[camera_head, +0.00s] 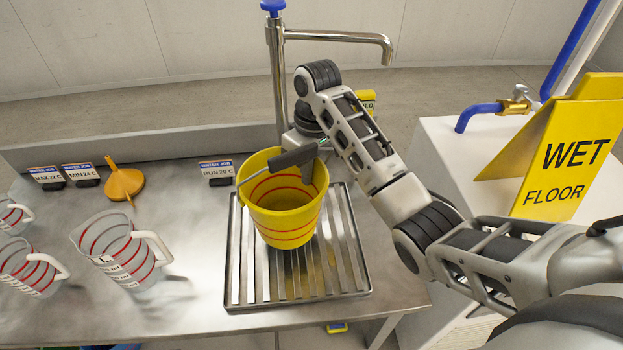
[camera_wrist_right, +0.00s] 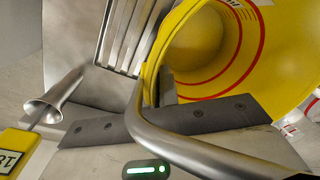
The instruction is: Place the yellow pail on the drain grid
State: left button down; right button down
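The yellow pail (camera_head: 288,212) with red rings is over the metal drain grid (camera_head: 350,255), toward its back half. I cannot tell whether its base touches the bars or hangs just above them. My right gripper (camera_head: 296,158) is at the pail's top, with its dark fingers across the rim area. In the right wrist view, the dark fingers (camera_wrist_right: 131,127) close around the pail's grey bail handle (camera_wrist_right: 152,128). The pail (camera_wrist_right: 225,50) fills the upper right there, and the grid's bars (camera_wrist_right: 130,35) show beside it. My left gripper is not in view.
A tap (camera_head: 340,37) rises behind the grid. Several clear measuring jugs (camera_head: 115,250), an orange funnel (camera_head: 124,183) and small label stands (camera_head: 216,172) are on the bench to the left. A yellow wet floor sign (camera_head: 560,150) stands on a white block at right.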

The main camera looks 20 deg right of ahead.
aim_at(283, 186)
jog(key=f, duration=0.3)
jog(key=w+d+f, duration=0.1)
jog(key=shift+f, duration=0.4)
jog(key=c, duration=1.7)
grip_release()
